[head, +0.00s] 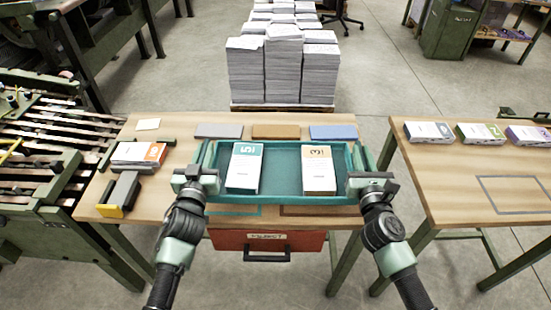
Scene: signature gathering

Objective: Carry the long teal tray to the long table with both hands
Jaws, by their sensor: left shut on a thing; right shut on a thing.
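The long teal tray (281,199) is in the middle of the head view, over the near part of a wooden table (150,199). It looks level; I cannot tell whether it touches the tabletop. Two booklet stacks lie in it, one marked 5 with a teal band (244,168) and one marked 3 with an orange band (318,169). My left gripper (202,176) is shut on the tray's left end. My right gripper (363,180) is shut on its right end. The fingertips are partly hidden at the tray ends. Another wooden table (450,190) stands to the right.
Several booklet stacks (428,132) line the right table's far edge, with a grey outlined rectangle (515,195) nearer. A gap separates the tables. An orange-banded stack (139,154) sits left of the tray. A red drawer (268,241) hangs below. Machinery (40,170) borders the left side.

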